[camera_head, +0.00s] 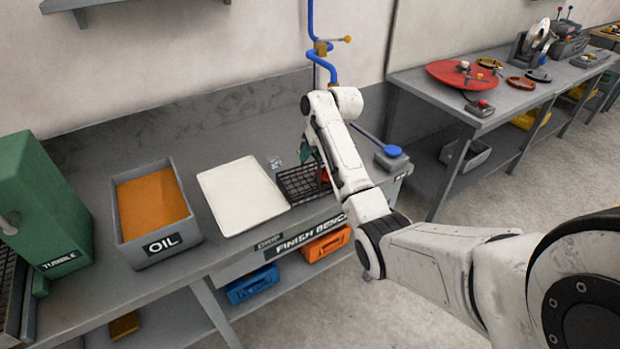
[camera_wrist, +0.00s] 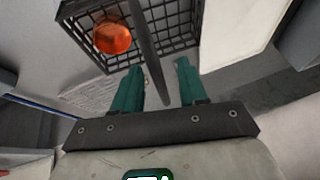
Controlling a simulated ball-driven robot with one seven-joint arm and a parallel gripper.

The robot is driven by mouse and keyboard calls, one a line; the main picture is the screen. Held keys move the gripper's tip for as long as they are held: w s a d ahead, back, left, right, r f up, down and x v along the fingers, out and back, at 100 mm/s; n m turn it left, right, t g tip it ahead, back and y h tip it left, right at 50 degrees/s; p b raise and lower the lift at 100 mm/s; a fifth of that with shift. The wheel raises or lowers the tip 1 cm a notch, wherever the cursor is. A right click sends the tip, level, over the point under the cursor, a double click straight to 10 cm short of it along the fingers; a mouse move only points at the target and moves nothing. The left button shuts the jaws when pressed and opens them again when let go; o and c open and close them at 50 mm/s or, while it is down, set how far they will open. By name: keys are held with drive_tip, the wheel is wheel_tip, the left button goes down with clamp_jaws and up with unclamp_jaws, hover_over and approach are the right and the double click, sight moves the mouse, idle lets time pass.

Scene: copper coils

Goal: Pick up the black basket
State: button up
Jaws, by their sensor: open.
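The black basket (camera_head: 293,184) is a wire-mesh basket on the finish bench, right of the white tray. It also shows at the top of the wrist view (camera_wrist: 178,22). A shiny orange-red round thing (camera_wrist: 112,37) lies in it. My gripper (camera_wrist: 158,82) has two teal fingers, open, just above the basket. In the wrist view a dark bar, which looks like the basket's handle, runs between the fingers. I cannot tell whether either finger touches it. In the head view my arm hides part of the basket and most of my gripper (camera_head: 305,152).
The white tray (camera_head: 205,185) lies left of the basket, then the grey OIL bin (camera_head: 190,232) and a green TUMBLE machine (camera_head: 40,185). A small clear thing (camera_head: 275,162) lies behind the basket. A blue pipe (camera_head: 311,20) stands behind my arm.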

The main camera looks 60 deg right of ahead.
drive_tip(key=shift+x, duration=1.05)
clamp_jaws()
